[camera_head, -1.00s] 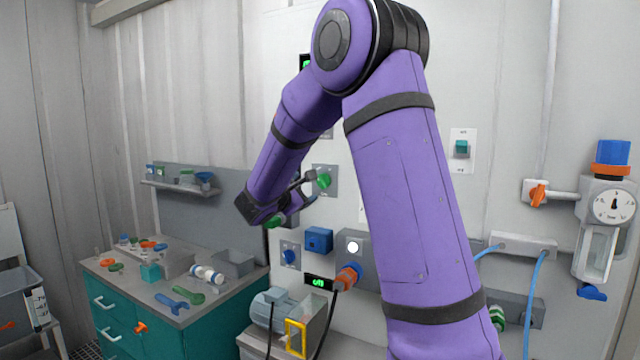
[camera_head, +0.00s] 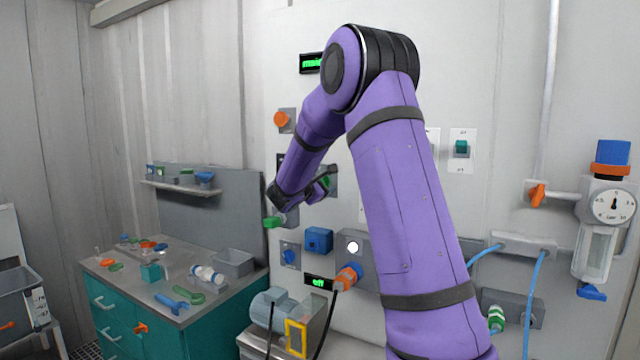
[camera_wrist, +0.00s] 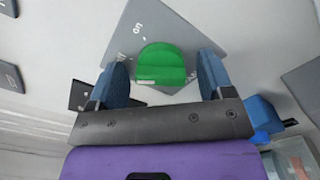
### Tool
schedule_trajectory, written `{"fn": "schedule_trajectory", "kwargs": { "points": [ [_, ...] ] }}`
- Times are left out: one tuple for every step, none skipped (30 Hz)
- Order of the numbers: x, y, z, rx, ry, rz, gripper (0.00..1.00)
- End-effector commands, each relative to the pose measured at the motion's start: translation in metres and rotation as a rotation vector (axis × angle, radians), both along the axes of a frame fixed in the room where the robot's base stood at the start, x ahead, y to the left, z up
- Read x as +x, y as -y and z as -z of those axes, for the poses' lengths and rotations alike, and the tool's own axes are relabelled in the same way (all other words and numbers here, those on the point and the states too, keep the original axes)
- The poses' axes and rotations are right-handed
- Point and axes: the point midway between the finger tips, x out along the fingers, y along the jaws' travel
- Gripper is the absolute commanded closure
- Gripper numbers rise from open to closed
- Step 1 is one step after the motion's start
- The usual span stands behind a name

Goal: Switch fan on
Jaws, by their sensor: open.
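A green rotary knob (camera_wrist: 160,66) sits on a grey square plate (camera_wrist: 183,30) with a small "on" marking, in the wrist view. In the head view, the plate (camera_head: 333,184) on the wall is partly hidden by my gripper (camera_head: 327,180). My gripper is open, its dark blue fingers on either side of the knob in the wrist view (camera_wrist: 164,72). I cannot tell whether they touch it. A small black display (camera_head: 318,283) lower on the wall reads "off" in green.
An orange knob (camera_head: 281,119), a blue knob (camera_head: 290,256), a blue box (camera_head: 319,239) and an orange plug (camera_head: 348,277) are on the wall around my arm. A teal cabinet (camera_head: 200,333) with tools on top stands at the lower left.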

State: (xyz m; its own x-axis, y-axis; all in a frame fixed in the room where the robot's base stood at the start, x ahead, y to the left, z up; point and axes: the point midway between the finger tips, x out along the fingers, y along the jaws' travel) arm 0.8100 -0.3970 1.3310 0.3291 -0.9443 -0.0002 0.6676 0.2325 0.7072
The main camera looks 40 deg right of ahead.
Motion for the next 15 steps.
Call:
{"fn": "schedule_trajectory", "kwargs": {
  "points": [
    [0.0000, -0.0001, 0.0000, 0.000, 0.000, 0.000, 0.26],
    [0.0000, -0.0001, 0.0000, 0.000, 0.000, 0.000, 0.26],
    [-0.0001, -0.0002, 0.0000, 0.000, 0.000, 0.000, 0.26],
    [-0.0001, -0.0002, 0.0000, 0.000, 0.000, 0.000, 0.28],
    [-0.0001, -0.0003, 0.0000, 0.000, 0.000, 0.000, 0.35],
    [-0.0001, -0.0003, 0.0000, 0.000, 0.000, 0.000, 0.44],
    [-0.0001, -0.0003, 0.0000, 0.000, 0.000, 0.000, 0.51],
    [-0.0001, -0.0004, 0.0000, 0.000, 0.000, 0.000, 0.58],
    [-0.0001, -0.0004, -0.0001, 0.000, 0.000, 0.000, 0.67],
    [-0.0001, -0.0004, -0.0001, 0.000, 0.000, 0.000, 0.73],
    [-0.0001, -0.0004, -0.0001, 0.000, 0.000, 0.000, 0.73],
    [0.0000, -0.0004, -0.0001, 0.000, 0.000, 0.000, 0.73],
    [0.0000, -0.0005, -0.0001, 0.000, 0.001, -0.001, 0.73],
    [0.0000, -0.0005, -0.0002, 0.000, 0.001, -0.001, 0.73],
    [0.0000, -0.0005, -0.0002, 0.001, 0.004, -0.001, 0.73]
  ]
}}
